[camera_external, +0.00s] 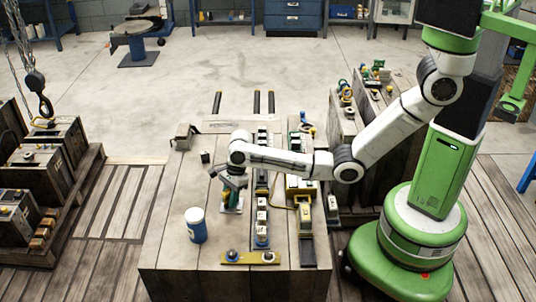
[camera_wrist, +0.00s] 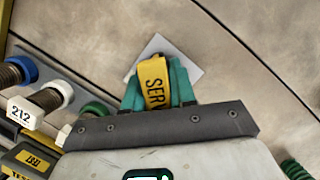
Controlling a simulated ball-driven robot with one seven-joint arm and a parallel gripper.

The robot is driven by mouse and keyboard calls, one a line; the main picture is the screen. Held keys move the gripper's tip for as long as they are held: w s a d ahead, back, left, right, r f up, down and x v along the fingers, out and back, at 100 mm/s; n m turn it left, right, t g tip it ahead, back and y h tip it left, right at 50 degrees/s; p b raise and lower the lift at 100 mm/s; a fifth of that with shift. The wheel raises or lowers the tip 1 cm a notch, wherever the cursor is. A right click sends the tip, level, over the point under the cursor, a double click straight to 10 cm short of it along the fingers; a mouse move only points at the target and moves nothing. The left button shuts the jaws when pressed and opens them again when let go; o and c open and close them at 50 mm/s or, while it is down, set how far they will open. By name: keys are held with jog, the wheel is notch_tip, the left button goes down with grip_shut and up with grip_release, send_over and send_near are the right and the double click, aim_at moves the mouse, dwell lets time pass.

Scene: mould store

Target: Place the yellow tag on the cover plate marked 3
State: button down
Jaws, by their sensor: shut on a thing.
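My gripper (camera_external: 232,192) hangs low over the wooden worktop. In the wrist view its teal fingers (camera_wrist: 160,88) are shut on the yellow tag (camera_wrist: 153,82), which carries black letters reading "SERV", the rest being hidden. A pale square plate (camera_wrist: 160,46) lies on the worktop directly behind the tag in the wrist view, partly covered by the fingers and tag. No number shows on it, so I cannot tell whether it is the cover plate marked 3. I cannot tell whether the tag touches it.
Fittings with a blue ring (camera_wrist: 22,67) and a green ring (camera_wrist: 94,109), and a "212" label (camera_wrist: 20,113), stand close left in the wrist view. A white and blue jar (camera_external: 195,226) and a yellow bar (camera_external: 250,258) stand nearer the front. The worktop's left side is mostly clear.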

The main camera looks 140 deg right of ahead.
jog(key=c, duration=0.9)
grip_release()
jog(key=p+v, duration=0.1)
jog(key=v, duration=1.1)
jog(key=shift+r, duration=0.1)
